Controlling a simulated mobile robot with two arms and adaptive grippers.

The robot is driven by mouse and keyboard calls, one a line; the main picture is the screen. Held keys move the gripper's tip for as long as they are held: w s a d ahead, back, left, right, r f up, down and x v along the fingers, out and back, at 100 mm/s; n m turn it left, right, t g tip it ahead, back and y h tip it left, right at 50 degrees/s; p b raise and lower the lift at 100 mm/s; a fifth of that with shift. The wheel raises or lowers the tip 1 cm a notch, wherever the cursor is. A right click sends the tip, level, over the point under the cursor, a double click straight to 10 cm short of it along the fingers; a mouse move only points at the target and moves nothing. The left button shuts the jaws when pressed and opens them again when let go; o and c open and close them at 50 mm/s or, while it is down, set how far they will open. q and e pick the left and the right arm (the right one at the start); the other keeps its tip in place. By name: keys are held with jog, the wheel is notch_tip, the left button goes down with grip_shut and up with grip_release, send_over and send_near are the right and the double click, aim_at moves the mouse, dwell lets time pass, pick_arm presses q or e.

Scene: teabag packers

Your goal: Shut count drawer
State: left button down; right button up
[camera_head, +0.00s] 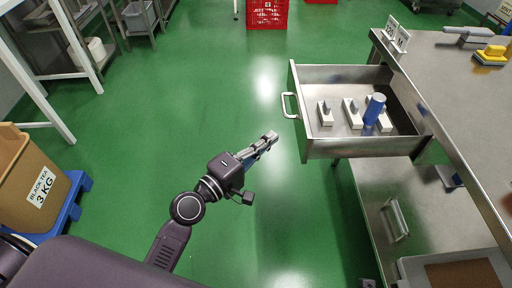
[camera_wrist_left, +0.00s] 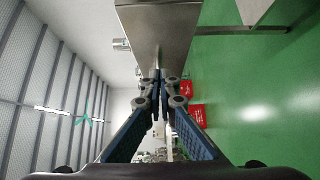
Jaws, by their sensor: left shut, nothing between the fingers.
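The count drawer (camera_head: 360,150) is a steel drawer that stands pulled out from the steel table at the right of the head view. Its bar handle (camera_head: 289,105) is on its left-hand front. Inside lie several white stamp-like pieces and a blue cylinder (camera_head: 374,108). My left gripper (camera_head: 273,136) is shut and empty, a little below and left of the handle in the picture, apart from the drawer. In the left wrist view the shut fingers (camera_wrist_left: 158,78) point toward a steel surface (camera_wrist_left: 158,35). My right gripper is not in view.
The steel table (camera_head: 450,90) carries small signs (camera_head: 397,36) and a yellow sponge-like block (camera_head: 491,54). A grey bin (camera_head: 410,268) is on the lower shelf. A Black Tea carton (camera_head: 32,180) stands at the left. Green floor (camera_head: 200,110) is clear between. A red crate (camera_head: 267,14) is far back.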

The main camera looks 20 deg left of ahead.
aim_at(299, 127)
pick_arm(q)
jog(key=shift+w+d, duration=0.55)
jog(key=shift+d, duration=0.25)
jog(key=shift+w+d, duration=0.5)
jog(key=shift+d, duration=0.3)
jog(key=shift+w+d, duration=0.55)
jog(key=shift+d, duration=0.25)
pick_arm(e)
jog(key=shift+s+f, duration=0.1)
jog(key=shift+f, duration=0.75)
